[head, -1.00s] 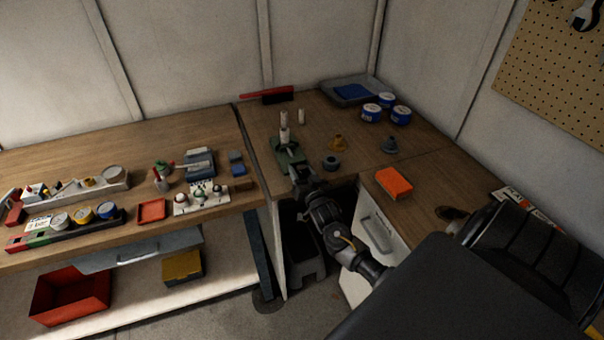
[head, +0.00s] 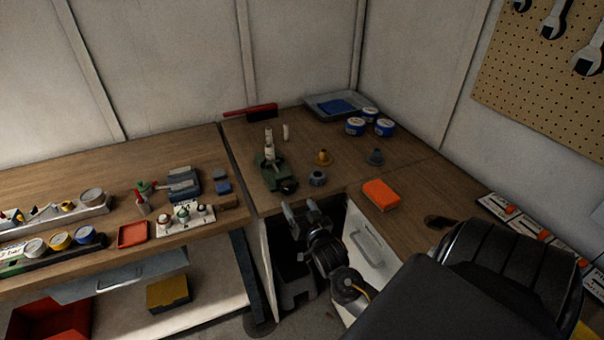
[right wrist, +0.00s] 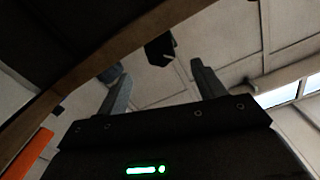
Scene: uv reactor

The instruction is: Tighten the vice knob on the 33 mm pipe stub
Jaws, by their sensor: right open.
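The green vice (head: 270,173) stands near the front edge of the corner bench. A pale pipe stub (head: 268,146) stands upright in it. The dark vice knob (head: 289,186) faces the front of the bench; a dark block-like shape, probably the knob (right wrist: 158,50), shows in the right wrist view beyond my fingers. My right gripper (head: 299,208) is open and empty, in front of the bench edge and just below the knob, apart from it. Its two spread fingers (right wrist: 158,88) also show in the right wrist view. My left gripper is out of view.
A grey fitting (head: 317,177) sits right of the vice, with a brass fitting (head: 323,157) behind it. An orange box (head: 381,195) lies farther right. A loose pale stub (head: 285,132) stands behind the vice. A drawer front (head: 368,248) is right of my gripper.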

